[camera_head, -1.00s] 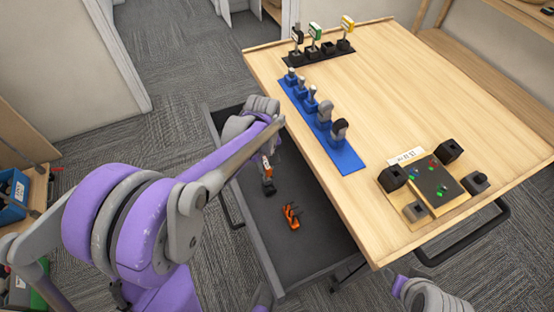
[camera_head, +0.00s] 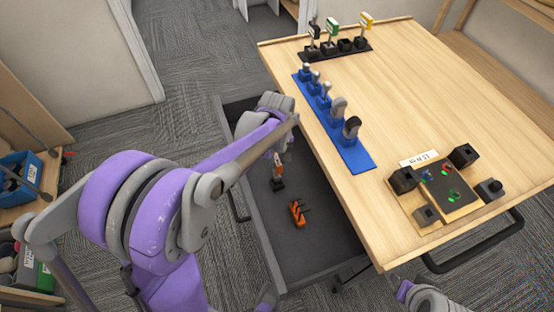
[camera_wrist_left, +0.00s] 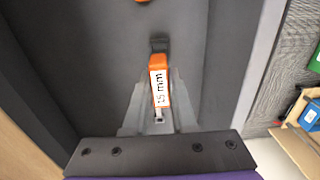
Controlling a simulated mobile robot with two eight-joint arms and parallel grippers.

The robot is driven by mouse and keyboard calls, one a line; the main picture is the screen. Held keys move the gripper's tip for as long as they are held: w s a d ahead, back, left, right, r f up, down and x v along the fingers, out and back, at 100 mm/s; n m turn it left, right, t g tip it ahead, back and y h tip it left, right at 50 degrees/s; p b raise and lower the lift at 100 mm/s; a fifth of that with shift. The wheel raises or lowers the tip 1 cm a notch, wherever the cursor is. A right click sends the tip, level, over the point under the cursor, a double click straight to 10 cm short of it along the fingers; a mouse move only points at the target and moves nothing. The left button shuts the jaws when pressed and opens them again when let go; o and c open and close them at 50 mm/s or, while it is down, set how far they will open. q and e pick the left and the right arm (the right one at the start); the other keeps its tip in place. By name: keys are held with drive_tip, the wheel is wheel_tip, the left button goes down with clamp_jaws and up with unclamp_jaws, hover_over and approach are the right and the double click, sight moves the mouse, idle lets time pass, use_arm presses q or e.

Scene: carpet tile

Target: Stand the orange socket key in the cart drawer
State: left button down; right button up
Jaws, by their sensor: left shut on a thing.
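The orange socket key (camera_head: 279,160), with a white label that seems to read "15 mm" in the left wrist view (camera_wrist_left: 160,86), is held upright over the cart drawer. My left gripper (camera_wrist_left: 158,95) is shut on it; in the head view my own wrist covers the fingers. A small dark block (camera_head: 278,184) shows at the key's lower end, also in the left wrist view (camera_wrist_left: 159,44). I cannot tell whether the key is seated in it. The open grey drawer (camera_head: 318,250) lies beside the table.
An orange tool holder (camera_head: 298,213) lies in the drawer near the key. The wooden tabletop (camera_head: 430,90) bears a blue strip (camera_head: 352,156) of tools, a black rack (camera_head: 330,52) of labelled keys and a panel with buttons (camera_head: 448,190). The drawer's front part is clear.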

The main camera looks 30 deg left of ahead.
use_arm(q)
drive_tip(key=shift+f+b, duration=1.6)
drive_tip(key=shift+f, duration=0.7)
drive_tip(key=c, duration=0.6)
unclamp_jaws()
drive_tip(key=shift+c, duration=0.2)
wheel_tip(320, 180, up, 11)
drive_tip(key=shift+f+p, duration=0.1)
drive_tip(key=shift+p, duration=0.7)
